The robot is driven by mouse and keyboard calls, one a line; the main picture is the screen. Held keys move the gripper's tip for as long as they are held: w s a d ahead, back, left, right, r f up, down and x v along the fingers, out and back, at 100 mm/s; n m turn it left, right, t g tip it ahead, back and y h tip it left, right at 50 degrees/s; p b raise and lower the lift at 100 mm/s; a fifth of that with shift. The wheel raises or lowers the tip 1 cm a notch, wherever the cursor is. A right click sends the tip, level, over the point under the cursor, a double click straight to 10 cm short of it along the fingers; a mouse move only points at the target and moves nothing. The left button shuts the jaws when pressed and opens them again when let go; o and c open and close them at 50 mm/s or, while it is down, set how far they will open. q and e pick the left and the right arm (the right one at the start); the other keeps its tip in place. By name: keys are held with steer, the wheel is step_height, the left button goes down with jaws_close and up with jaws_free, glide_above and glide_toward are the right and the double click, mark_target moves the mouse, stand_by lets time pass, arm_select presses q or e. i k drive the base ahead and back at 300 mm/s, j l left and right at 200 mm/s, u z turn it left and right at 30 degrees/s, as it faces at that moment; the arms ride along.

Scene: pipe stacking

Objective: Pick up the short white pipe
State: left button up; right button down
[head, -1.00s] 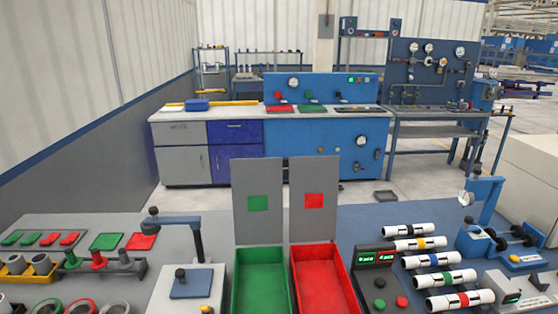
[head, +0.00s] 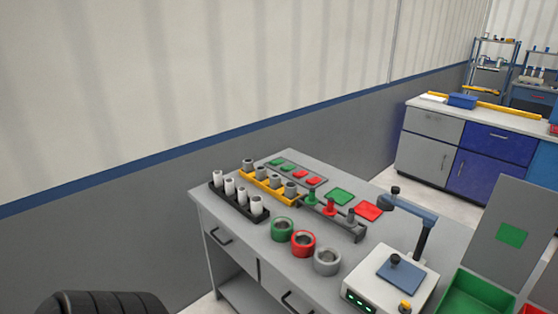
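Several short white pipes stand upright in a dark rack (head: 238,209) at the left end of the grey workbench (head: 330,284). The nearest white pipe (head: 256,204) is at the rack's right end, and the farthest white pipe (head: 217,179) is at its left end. Their lower ends are hidden in the rack. Neither of my grippers is in view.
A yellow rack (head: 262,186) with grey pipe pieces stands just behind. Green (head: 283,229), red (head: 303,243) and grey (head: 327,261) rings lie in front. A press-like device (head: 392,277) and a green bin (head: 473,294) are at the right. A black ribbed object shows at the bottom left.

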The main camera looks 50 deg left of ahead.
mark_target(217, 174)
steer(key=u, duration=2.1)
steer(key=z, duration=0.35)
steer(key=i+j+z, duration=0.1)
steer(key=z, duration=0.25)
steer(key=j+z, duration=0.2)
steer(key=z, duration=0.15)
steer(key=i+j+z, duration=0.1)
steer(key=j+z, duration=0.15)
steer(key=j, duration=0.2)
steer(key=i+j+z, duration=0.1)
steer(key=j+z, duration=0.2)
steer(key=j, duration=0.15)
steer(key=j+z, duration=0.15)
steer(key=j, duration=0.75)
steer(key=i, duration=0.05)
